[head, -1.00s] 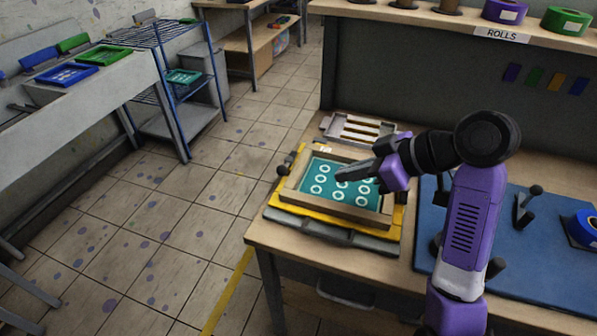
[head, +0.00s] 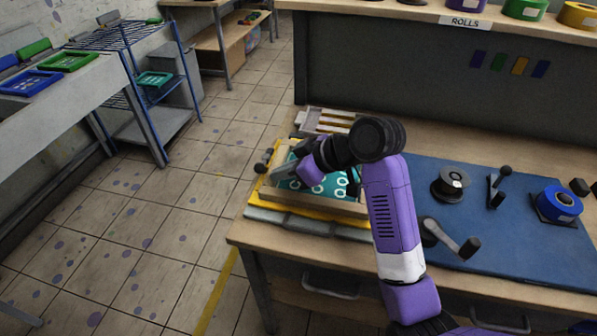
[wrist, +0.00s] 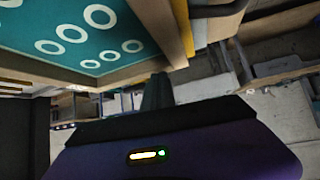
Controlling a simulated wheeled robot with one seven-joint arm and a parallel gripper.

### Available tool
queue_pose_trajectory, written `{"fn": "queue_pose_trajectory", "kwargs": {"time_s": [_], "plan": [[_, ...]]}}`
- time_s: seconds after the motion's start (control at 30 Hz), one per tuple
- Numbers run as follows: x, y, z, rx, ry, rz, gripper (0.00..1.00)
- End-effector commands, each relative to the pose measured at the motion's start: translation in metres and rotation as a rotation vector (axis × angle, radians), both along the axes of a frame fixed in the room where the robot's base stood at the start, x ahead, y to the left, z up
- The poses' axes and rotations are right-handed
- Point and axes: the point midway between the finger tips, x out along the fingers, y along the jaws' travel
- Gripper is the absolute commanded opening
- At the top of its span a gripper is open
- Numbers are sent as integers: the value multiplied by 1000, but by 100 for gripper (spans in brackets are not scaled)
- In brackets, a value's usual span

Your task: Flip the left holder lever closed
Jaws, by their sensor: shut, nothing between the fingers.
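The left holder lever (head: 262,163), small and dark with a round knob, is at the left edge of the printing frame. Whether it stands open or closed is too small to tell. The frame (head: 290,201) has a wooden border around a teal screen with white rings and lies on a yellow base. My gripper (head: 275,178) is shut and empty above the frame's left part, its tips just right of the lever. In the wrist view its dark fingers (wrist: 157,92) are together beside the wooden border (wrist: 160,30). The lever is not clearly visible there.
A blue mat (head: 510,260) right of my arm holds a crank (head: 450,238), a grey spool (head: 451,183), an upright lever (head: 497,187) and a blue roll (head: 558,204). A slotted rack (head: 325,120) stands behind the frame. Open floor lies left of the table.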

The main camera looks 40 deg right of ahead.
Motion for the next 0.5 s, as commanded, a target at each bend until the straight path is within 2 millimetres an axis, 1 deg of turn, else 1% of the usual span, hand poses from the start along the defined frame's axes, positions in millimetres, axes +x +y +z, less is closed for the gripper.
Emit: {"fn": "queue_pose_trajectory", "kwargs": {"time_s": [0.03,0.17,0.5], "plan": [[5,2,2,0,0,1,0],[12,5,3,0,-1,0,0],[14,7,3,1,0,-1,0]]}}
